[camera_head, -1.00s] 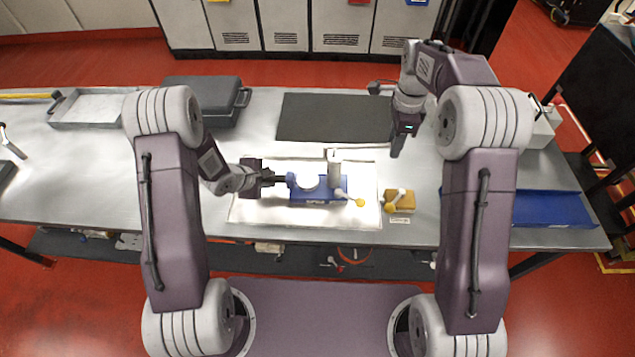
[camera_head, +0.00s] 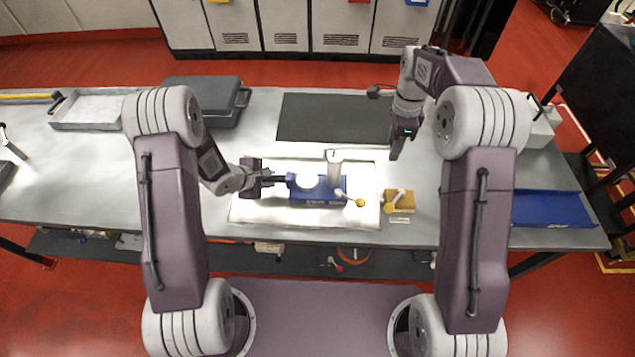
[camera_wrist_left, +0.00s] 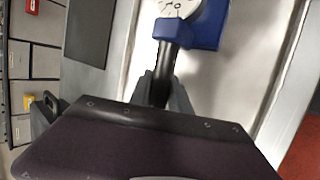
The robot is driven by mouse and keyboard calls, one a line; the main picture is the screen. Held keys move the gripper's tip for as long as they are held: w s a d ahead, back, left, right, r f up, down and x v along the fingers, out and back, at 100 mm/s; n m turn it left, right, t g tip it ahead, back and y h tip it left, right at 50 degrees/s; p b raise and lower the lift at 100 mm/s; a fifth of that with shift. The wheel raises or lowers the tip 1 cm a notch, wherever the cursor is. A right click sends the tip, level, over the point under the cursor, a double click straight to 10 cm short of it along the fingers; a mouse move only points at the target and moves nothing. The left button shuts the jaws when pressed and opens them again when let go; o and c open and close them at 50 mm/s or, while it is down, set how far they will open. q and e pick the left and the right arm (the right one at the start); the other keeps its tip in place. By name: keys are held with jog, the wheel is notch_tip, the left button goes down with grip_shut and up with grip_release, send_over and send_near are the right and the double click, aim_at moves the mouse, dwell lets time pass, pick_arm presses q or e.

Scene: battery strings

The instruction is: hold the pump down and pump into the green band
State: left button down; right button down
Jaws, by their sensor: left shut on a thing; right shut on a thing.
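The pump (camera_head: 322,197) is a blue body with a white round gauge and an upright pale cylinder, lying on a white tray (camera_head: 245,208). A short lever with a yellow knob (camera_head: 361,202) sticks out at its right front. My left gripper (camera_head: 281,180) is shut on the pump's dark stub at its left end. In the left wrist view the fingers (camera_wrist_left: 160,85) close around this black stub, below the blue body (camera_wrist_left: 208,28). My right gripper (camera_head: 397,150) is shut, right of the cylinder; a thin bar at the cylinder's top reaches toward it. What it grips is too small to see clearly. The dial's needle and green band are unreadable here.
A dark mat (camera_head: 320,120) lies behind. A grey case (camera_head: 205,100) and a metal tray (camera_head: 88,112) are at the back left, a blue tray (camera_head: 553,208) at the right.

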jog(key=shift+a+f, duration=0.1)
jog(key=shift+f, duration=0.85)
jog(key=shift+s+f, duration=0.1)
jog(key=shift+a+f, duration=0.1)
jog(key=shift+f, duration=0.35)
jog(key=c, duration=1.1)
grip_release()
pick_arm(q)
jog(key=shift+f, duration=0.1)
pick_arm(e)
jog(key=shift+r, duration=3.65)
pick_arm(q)
jog(key=c, duration=1.1)
grip_release()
